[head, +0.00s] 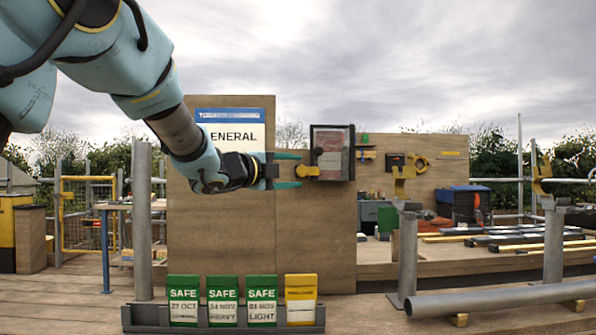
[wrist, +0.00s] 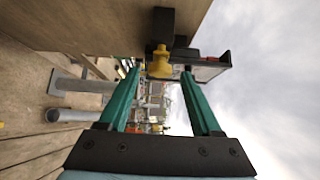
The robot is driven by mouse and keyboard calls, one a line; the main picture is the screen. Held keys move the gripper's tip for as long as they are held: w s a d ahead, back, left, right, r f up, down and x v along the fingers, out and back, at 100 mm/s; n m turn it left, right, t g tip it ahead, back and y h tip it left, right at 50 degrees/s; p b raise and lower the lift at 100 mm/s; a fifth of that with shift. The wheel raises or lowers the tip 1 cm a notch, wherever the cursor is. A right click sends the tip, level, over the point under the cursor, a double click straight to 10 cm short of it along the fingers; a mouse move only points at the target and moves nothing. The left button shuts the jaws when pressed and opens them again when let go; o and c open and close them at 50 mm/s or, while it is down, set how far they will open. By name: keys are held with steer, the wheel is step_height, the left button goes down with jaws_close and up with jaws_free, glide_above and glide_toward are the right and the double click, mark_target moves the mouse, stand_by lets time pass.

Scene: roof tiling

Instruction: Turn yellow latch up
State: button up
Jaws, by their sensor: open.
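The yellow latch (head: 309,172) sits at the left edge of a dark-framed case (head: 332,153) with a reddish panel, beside the plywood wall. It looks like a short stub lying sideways; its exact angle is hard to tell. My gripper (head: 299,170) is open, with its two teal fingers level, one above the other, and their tips just left of the latch. In the wrist view, the latch (wrist: 160,64) shows between and about level with the fingertips of my gripper (wrist: 161,74). I cannot tell whether either finger touches it.
A plywood wall (head: 221,230) stands close behind my gripper, with a white and blue sign (head: 232,115) partly hidden by my arm. A rack (head: 225,316) of green and yellow cards stands low in front.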

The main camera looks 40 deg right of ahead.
mark_target(308, 171)
steer(key=shift+w+d, duration=0.15)
steer(key=shift+d, duration=0.9)
jaws_close()
